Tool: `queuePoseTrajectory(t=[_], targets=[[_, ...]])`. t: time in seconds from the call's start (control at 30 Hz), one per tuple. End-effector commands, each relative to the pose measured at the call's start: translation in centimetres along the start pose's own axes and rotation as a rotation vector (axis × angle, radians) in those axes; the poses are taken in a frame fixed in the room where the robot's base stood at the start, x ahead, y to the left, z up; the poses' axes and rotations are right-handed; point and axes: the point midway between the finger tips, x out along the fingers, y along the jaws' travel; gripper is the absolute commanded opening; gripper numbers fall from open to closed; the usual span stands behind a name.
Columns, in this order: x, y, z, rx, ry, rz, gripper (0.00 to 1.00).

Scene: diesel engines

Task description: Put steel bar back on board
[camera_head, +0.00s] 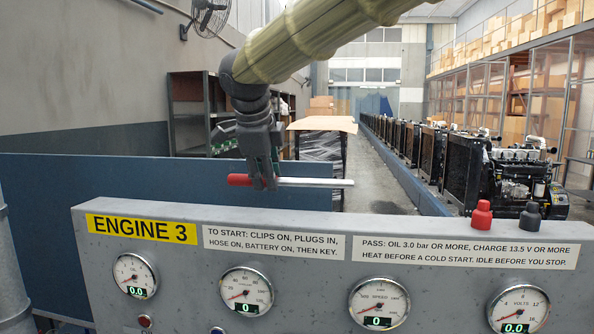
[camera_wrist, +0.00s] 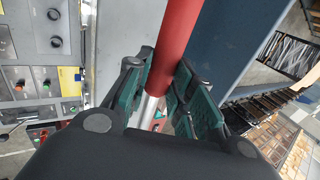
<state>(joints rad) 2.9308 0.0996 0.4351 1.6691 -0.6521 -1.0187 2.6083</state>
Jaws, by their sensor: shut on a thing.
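The steel bar (camera_head: 317,182) has a red handle (camera_head: 239,180) at its left end and a bare silver shaft to the right. My gripper (camera_head: 264,183) is shut on the bar near where the red meets the steel, and holds it about level. In the wrist view the red part of the bar (camera_wrist: 178,40) runs between my gripper's green-padded fingers (camera_wrist: 165,90), with a silver length below. The bar is in the air above and behind the gauge board (camera_head: 320,240), in front of the blue panel (camera_head: 150,190). Which board the task means I cannot tell.
The gauge board is labelled ENGINE 3 and carries several dials; red (camera_head: 482,214) and black (camera_head: 530,217) terminals stand on its top edge. Engines (camera_head: 515,180) line the right side. Shelving (camera_head: 190,115) stands at the back left. A floor aisle is clear between.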

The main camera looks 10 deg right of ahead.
Motion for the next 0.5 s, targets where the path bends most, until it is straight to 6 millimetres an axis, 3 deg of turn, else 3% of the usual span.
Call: queuePoseTrajectory(t=[0.13, 0.5], targets=[[-0.1, 0.1, -0.1, 0.0, -0.001, -0.003, 0.0], [1.8, 0.4, -0.6, 0.008, 0.005, 0.003, 0.0]])
